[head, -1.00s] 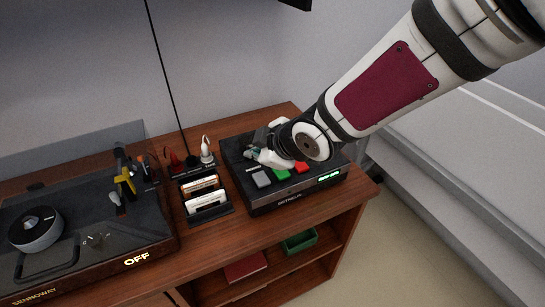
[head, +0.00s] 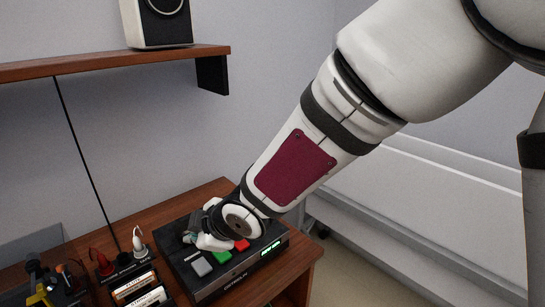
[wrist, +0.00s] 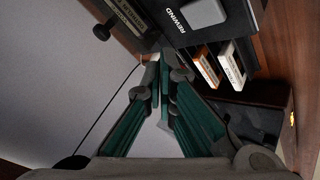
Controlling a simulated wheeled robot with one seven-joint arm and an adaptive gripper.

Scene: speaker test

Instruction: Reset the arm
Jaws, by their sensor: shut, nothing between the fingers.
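My arm reaches down from the upper right in the head view. My gripper is mostly hidden behind my own wrist there, over the back left part of a black tape deck (head: 215,285). The deck has grey, green and red buttons and a lit green display. In the wrist view my gripper (wrist: 160,62) is shut, its green-lined fingers meeting at the tips with nothing between them. The deck shows there too, with a grey button (wrist: 205,12) marked REWIND. I cannot tell whether the fingertips touch the deck.
The deck stands on a wooden cabinet (head: 304,262). A wooden shelf (head: 120,62) holding a speaker (head: 158,22) is at the upper left. A white stepped ledge (head: 420,200) runs along the right.

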